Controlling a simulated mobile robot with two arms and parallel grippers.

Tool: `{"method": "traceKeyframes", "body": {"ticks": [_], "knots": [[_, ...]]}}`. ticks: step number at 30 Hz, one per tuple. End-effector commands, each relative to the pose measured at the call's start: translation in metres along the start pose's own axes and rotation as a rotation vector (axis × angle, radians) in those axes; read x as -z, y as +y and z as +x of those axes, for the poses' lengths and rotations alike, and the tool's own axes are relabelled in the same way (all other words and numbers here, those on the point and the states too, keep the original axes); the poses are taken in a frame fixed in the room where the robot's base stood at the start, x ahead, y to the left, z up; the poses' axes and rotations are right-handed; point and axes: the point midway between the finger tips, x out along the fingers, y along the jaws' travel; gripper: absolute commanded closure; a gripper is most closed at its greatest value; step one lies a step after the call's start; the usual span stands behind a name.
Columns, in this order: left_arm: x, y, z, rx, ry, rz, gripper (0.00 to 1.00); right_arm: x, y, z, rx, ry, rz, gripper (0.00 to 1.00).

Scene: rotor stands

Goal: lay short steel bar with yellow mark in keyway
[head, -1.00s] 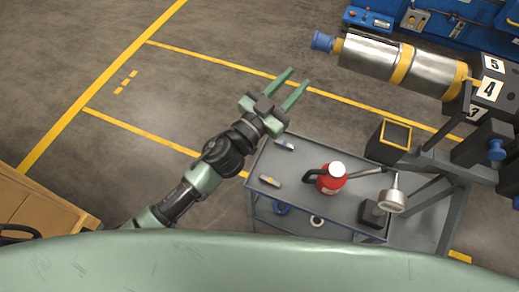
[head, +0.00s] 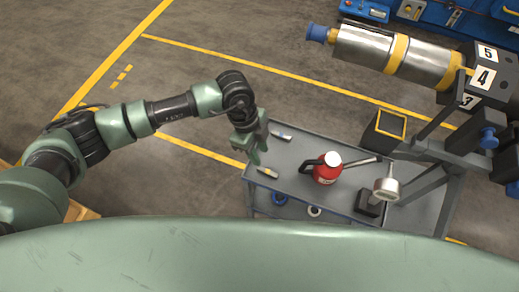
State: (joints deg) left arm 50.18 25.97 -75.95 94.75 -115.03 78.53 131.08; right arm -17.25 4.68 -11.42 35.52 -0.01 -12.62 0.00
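A short steel bar with a yellow mark (head: 267,172) lies on the grey cart top near its left edge. A second short bar with a blue mark (head: 281,135) lies farther back on the cart. My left gripper (head: 260,149) points down at the cart's left edge, beside the two bars. Its fingers look apart and hold nothing that I can see. The silver rotor (head: 395,58) with yellow bands and a blue shaft end (head: 317,33) is at the upper right. I cannot make out the keyway. My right gripper is not in view.
On the cart (head: 306,146) stand a red oil can (head: 327,171) with a long spout and a metal funnel-like lamp (head: 386,189). A black box with a yellow rim (head: 390,124) is behind. A numbered stand (head: 484,78) holds the rotor. The floor at left is clear.

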Motion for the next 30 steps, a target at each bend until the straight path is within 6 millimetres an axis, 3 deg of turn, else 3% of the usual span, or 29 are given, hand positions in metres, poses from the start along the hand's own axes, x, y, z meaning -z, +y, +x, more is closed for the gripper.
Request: {"method": "traceKeyframes", "body": {"ticks": [18, 23, 30], "knots": [[0.001, 0.000, 0.083, 0.000, 0.006, 0.001, 0.67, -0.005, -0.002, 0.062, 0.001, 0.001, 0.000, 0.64], [0.002, 0.000, 0.094, -0.001, 0.007, 0.001, 0.67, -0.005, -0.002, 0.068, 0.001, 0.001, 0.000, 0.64], [0.002, 0.000, 0.095, 0.000, 0.006, 0.002, 0.67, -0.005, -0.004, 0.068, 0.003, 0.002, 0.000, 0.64]]}}
